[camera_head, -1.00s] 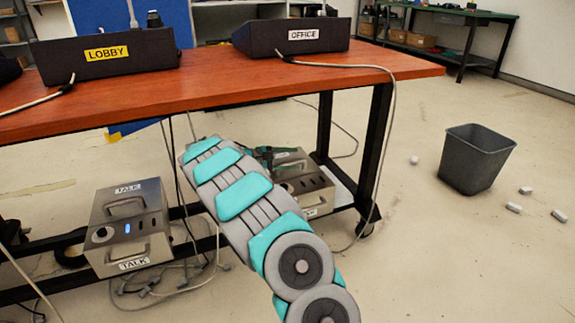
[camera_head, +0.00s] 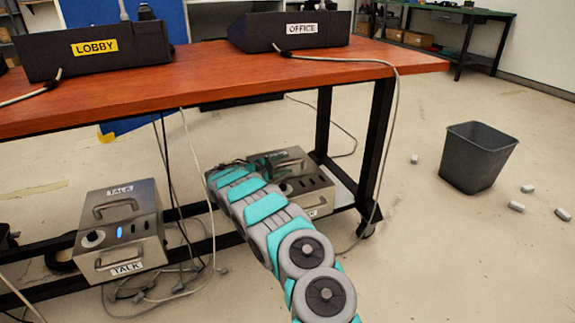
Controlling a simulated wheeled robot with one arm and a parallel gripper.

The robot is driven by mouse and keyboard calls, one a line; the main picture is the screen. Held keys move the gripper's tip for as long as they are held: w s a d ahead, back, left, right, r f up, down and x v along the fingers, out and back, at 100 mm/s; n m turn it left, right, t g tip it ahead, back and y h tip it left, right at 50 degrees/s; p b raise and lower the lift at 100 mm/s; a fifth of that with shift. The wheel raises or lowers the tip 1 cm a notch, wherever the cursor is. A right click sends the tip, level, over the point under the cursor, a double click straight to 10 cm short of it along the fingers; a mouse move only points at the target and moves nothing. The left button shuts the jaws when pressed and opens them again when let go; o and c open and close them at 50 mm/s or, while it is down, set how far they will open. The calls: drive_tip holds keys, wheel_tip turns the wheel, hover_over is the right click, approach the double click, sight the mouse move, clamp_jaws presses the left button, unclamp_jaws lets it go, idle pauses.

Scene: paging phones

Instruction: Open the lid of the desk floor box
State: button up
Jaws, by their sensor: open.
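Two metal boxes with handles sit on the low shelf under the desk. The left box (camera_head: 142,236) has TALK labels, a handle on top, another on its front, a knob and a small blue light; its top looks closed. The right box (camera_head: 316,201) is partly hidden behind my arm; its dark slots and part of a top handle show. My gripper (camera_head: 268,161) is small and partly hidden beyond my arm's end, over the left part of the right box's top. It is open. I cannot tell whether it touches the box.
The red-brown desk top (camera_head: 225,83) overhangs the boxes and carries the LOBBY phone (camera_head: 95,50) and OFFICE phone (camera_head: 290,31). A black desk leg (camera_head: 376,140) stands right of the right box. Cables hang beside the left box. A grey bin (camera_head: 477,157) stands on open floor.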

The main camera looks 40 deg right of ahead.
drive_tip(key=shift+x, duration=0.95)
drive_tip(key=shift+r, duration=0.1)
clamp_jaws()
idle(0.7)
